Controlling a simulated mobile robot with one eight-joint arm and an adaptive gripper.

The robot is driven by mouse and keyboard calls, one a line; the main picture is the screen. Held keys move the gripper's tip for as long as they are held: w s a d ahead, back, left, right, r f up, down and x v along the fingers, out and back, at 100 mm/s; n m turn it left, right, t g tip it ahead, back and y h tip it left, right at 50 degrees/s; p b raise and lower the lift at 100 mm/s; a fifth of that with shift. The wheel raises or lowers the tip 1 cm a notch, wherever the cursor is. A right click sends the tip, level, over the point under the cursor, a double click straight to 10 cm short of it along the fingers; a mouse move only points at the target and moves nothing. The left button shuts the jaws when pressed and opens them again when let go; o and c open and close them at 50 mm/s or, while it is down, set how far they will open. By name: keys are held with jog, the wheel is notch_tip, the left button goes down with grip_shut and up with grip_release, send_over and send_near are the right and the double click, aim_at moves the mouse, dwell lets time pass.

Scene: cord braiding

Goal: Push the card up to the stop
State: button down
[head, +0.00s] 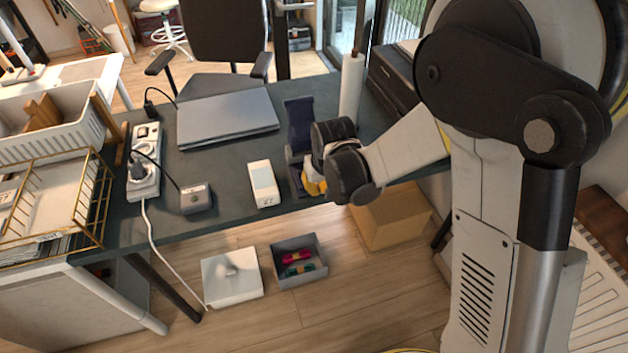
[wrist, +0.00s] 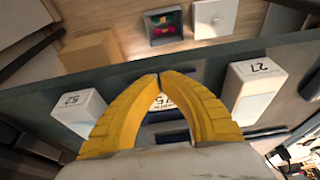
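My gripper (head: 314,187) is low over the front edge of the dark desk, by the near end of a dark blue channel-like holder (head: 299,113). In the wrist view its yellow fingers (wrist: 160,76) curve together and their tips meet, with nothing seen pinched between them. A white piece with printed digits (wrist: 163,101), which may be the card, shows through the gap between the fingers. Blue parts of the holder (wrist: 166,116) show beside it. Most of this piece is hidden by the fingers, and I cannot tell whether they touch it. I cannot make out the stop.
White numbered blocks stand either side of the fingers, one at left (wrist: 78,108) and one at right (wrist: 252,88). A closed laptop (head: 228,117), a small grey box (head: 196,198) and a power strip (head: 146,160) are on the desk. A cardboard box (head: 392,218) and an open bin (head: 299,262) stand below.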

jog(key=shift+w+a, duration=0.25)
jog(key=shift+w, duration=0.6)
jog(key=shift+w+a, duration=0.2)
jog(key=shift+w, duration=0.6)
jog(key=shift+s, duration=0.2)
jog(key=shift+s+d, duration=0.1)
jog(key=shift+s, duration=0.25)
jog(key=shift+r, duration=0.15)
jog(key=shift+r+p, duration=2.25)
jog(key=shift+r, duration=1.15)
